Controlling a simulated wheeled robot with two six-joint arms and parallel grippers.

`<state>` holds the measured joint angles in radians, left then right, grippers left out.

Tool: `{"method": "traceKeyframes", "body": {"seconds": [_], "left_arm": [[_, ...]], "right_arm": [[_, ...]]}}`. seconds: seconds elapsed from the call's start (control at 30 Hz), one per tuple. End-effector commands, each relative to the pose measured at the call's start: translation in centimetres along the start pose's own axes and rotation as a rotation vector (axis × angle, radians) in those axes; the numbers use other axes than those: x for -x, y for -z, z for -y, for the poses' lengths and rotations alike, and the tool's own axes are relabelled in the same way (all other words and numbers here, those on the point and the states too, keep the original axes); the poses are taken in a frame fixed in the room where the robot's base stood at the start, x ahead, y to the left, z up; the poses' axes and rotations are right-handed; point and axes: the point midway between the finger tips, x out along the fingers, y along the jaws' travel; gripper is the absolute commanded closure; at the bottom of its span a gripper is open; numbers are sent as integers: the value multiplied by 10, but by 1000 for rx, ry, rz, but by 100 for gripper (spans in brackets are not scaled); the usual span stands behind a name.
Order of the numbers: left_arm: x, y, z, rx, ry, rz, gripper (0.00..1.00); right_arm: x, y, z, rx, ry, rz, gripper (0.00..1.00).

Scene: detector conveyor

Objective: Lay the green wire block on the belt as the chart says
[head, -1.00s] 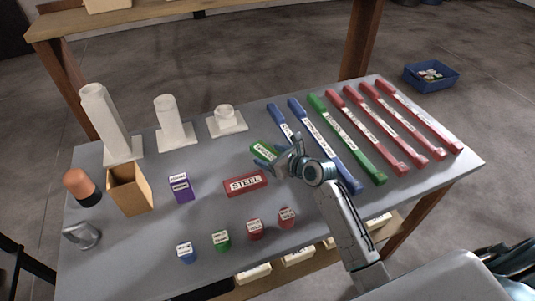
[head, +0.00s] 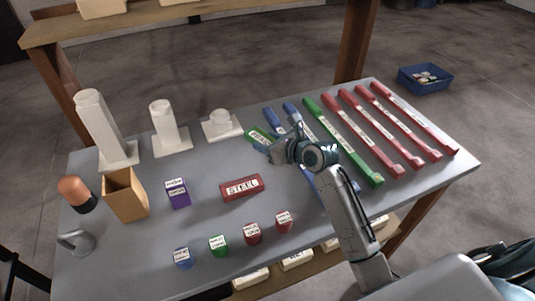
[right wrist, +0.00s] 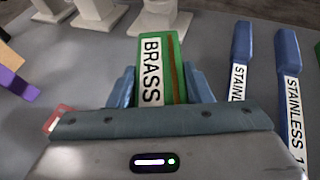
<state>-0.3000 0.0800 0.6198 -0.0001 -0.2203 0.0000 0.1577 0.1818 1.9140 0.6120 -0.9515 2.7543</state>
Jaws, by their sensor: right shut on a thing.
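My right gripper (head: 266,145) is shut on a green block (head: 260,134) with a white label. In the right wrist view the block (right wrist: 176,58) reads BRASS and has a brown stripe along it; it sits between the two blue fingers (right wrist: 161,88). The gripper is over the grey table, behind the red STEEL block (head: 242,187) and left of the blue bars. Whether the green block touches the table is hard to tell. No belt or chart can be made out. My left gripper is not in view.
Blue bars (head: 292,112), a green bar (head: 342,141) and several red bars (head: 399,114) lie at the right. White stepped pieces (head: 165,131) stand at the back left.

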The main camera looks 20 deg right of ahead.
Motion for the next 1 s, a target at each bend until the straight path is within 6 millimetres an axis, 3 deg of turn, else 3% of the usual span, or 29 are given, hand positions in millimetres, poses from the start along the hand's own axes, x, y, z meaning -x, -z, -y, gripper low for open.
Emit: {"method": "traceKeyframes", "body": {"seconds": [0.2, 0.47, 0.7, 1.0], "left_arm": [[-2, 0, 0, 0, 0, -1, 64], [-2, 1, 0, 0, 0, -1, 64], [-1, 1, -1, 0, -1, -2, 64], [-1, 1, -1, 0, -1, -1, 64]], "right_arm": [[9, -22, 0, 1, 1, 1, 84], [19, -22, -23, -23, 67, 4, 84], [52, -20, -49, -97, 249, 7, 84], [82, -18, -53, -162, 390, 1, 84]]}}
